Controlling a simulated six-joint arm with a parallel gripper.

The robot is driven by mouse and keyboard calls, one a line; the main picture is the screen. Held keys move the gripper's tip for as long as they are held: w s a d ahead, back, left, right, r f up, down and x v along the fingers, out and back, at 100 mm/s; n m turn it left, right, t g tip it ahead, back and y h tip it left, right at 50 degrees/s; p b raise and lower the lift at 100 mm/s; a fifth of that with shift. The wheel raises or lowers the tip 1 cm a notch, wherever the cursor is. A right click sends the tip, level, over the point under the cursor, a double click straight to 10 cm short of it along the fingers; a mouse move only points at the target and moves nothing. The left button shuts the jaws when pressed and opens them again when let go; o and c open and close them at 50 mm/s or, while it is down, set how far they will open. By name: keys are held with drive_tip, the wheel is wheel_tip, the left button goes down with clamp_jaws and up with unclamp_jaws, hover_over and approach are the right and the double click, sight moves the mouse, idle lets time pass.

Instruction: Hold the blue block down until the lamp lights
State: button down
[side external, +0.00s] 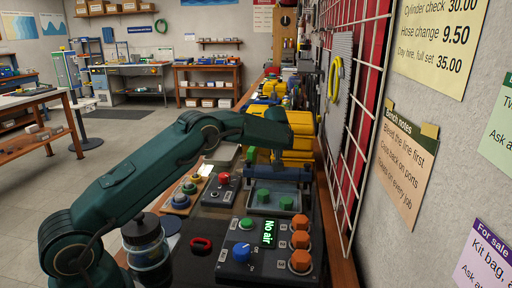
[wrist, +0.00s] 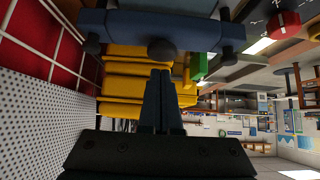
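A blue block (side external: 285,175), shaped like a crossbar, stands over a grey tray with green round parts (side external: 263,195). In the wrist view a blue body (wrist: 150,30) that looks like this block fills the top, with dark round knobs below it. My gripper (wrist: 160,72) has its two dark fingers side by side with almost no gap, and nothing shows between them. Its fingertips appear just short of the block's middle knob; I cannot tell whether they touch. In the side view the fingers are mostly hidden by my green arm. I cannot tell which part is the lamp.
A control box with a blue knob (side external: 242,250), orange knobs (side external: 300,240) and a display reading "No air" (side external: 268,232) stands in front. A red button box (side external: 223,180) is left of the block. Yellow bins (side external: 298,150) stand behind; a wire grid (side external: 352,130) bounds the right.

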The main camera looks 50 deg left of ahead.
drive_tip(key=shift+f, duration=1.75)
idle(1.8)
drive_tip(key=shift+r, duration=4.6)
